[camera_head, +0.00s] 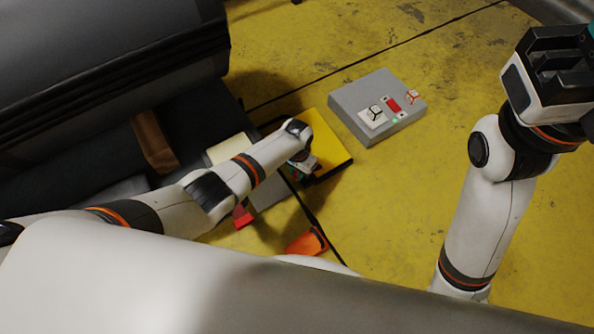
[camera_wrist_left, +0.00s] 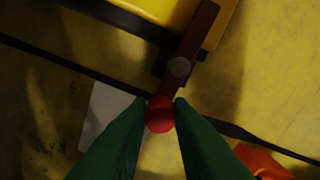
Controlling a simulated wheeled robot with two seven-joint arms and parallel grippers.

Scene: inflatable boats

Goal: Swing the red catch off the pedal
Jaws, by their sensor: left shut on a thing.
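The yellow pedal (camera_head: 332,143) lies on the floor left of the grey control box, and its corner shows at the top of the left wrist view (camera_wrist_left: 165,10). The catch (camera_wrist_left: 197,35) is a dark red bar with a round grey pivot (camera_wrist_left: 179,67) and a red knob (camera_wrist_left: 160,115) at its near end. Its far end lies over the pedal's edge. My left gripper (camera_head: 302,168) is at the pedal's near side, its green fingers (camera_wrist_left: 160,108) shut on the knob. In the head view it hides the catch. My right gripper (camera_head: 552,72) is raised at the right, away from the pedal; its fingertips are unclear.
The grey control box (camera_head: 355,108) with buttons stands beyond the pedal. An orange object (camera_head: 308,242) and a red one (camera_head: 243,216) lie nearer me. A dark inflatable boat (camera_head: 110,60) fills the upper left. Yellow floor is free at the right.

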